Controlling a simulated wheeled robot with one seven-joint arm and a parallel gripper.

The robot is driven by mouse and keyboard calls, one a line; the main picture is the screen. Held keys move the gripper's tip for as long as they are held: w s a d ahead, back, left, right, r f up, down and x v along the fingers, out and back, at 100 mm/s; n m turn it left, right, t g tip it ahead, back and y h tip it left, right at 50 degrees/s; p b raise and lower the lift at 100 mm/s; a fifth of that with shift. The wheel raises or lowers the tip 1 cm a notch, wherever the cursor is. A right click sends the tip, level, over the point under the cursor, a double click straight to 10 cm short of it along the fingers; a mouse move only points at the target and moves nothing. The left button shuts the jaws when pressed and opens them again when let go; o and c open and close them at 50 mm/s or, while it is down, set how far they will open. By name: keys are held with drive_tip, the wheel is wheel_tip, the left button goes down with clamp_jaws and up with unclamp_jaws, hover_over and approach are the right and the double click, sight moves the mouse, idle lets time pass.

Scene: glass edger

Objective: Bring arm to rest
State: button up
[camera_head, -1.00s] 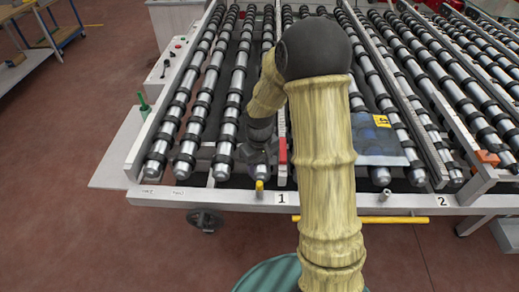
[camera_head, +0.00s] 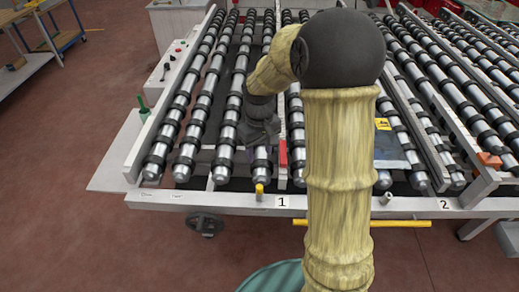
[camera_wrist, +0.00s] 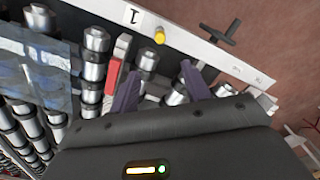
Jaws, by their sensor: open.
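My arm, in a yellowish cover with a dark elbow, rises through the middle of the head view and bends down to the left. My gripper (camera_wrist: 158,84) shows in the wrist view as two dark purple fingers spread apart, with nothing between them. It is above the front end of the roller conveyor (camera_head: 160,197), left of the red block (camera_head: 283,153). In the head view the wrist hangs over the rollers and the fingertips are hard to make out. Part of the conveyor is hidden behind my arm.
A blue sheet with a yellow label (camera_head: 391,150) lies on the rollers, right of my arm. A yellow bar (camera_head: 400,223) runs along the conveyor front. A green-handled tool (camera_head: 143,108) stands at the left edge. An orange block (camera_head: 488,160) is at the right.

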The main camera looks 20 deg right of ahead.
idle(0.4)
drive_tip(key=s+m+t, duration=0.2)
drive_tip(key=s+m, duration=0.1)
drive_tip(key=s, duration=1.1)
drive_tip(key=shift+s+r+m+t, duration=0.2)
drive_tip(key=shift+m+t, duration=0.1)
drive_tip(key=shift+m, duration=0.1)
drive_tip(key=shift+w, duration=0.1)
